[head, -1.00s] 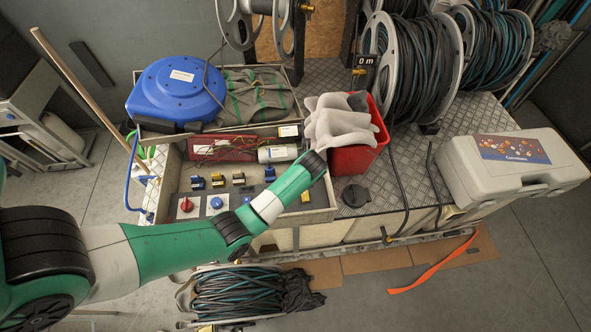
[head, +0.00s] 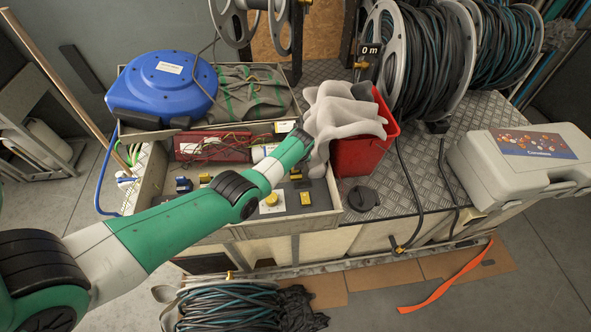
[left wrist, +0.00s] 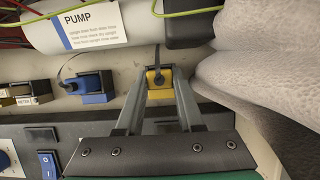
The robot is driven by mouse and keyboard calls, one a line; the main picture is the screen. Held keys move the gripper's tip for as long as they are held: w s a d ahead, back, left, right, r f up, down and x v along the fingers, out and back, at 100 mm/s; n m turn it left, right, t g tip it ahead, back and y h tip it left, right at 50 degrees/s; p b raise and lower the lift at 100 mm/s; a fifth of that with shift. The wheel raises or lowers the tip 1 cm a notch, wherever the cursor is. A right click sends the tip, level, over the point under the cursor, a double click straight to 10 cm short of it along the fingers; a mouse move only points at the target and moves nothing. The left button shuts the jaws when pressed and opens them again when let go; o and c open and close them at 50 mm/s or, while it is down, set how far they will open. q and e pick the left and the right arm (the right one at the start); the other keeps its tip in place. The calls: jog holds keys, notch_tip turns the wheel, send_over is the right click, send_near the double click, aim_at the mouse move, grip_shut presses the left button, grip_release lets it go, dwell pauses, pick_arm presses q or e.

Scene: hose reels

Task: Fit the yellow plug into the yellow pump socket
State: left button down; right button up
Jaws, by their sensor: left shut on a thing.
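In the left wrist view my left gripper (left wrist: 158,92) is shut on the yellow plug (left wrist: 157,93), a small yellow block with a black middle and a black cable going up. The plug is just in front of the white cylinder labelled PUMP (left wrist: 90,22). No separate yellow pump socket shows, and I cannot tell whether the plug is touching or inside one. In the head view my left arm reaches over the tray and its fingers are mostly hidden. My right gripper is not in view.
A blue plug with a black cable (left wrist: 92,88) sits to the left. Grey cloth (left wrist: 250,75) hangs close on the right, over the red bucket (head: 356,155). The tray's front wall (head: 285,225) lies under my arm. A round black cap (head: 362,198) is right of the tray.

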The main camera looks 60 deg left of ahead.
pick_arm(q)
jog(key=shift+f, duration=0.2)
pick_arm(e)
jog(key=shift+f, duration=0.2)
pick_arm(q)
jog(key=shift+f, duration=0.15)
jog(key=c, duration=0.5)
grip_release()
jog(key=shift+c, duration=0.2)
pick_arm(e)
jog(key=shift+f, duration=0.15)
pick_arm(q)
jog(key=shift+r+p, duration=0.35)
jog(key=shift+p, duration=0.05)
jog(key=p+v, duration=0.8)
jog(key=v, duration=0.3)
jog(key=shift+d+r+p, duration=0.25)
jog(key=shift+p, duration=0.1)
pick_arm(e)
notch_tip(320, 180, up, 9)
pick_arm(q)
jog(key=shift+s, duration=0.1)
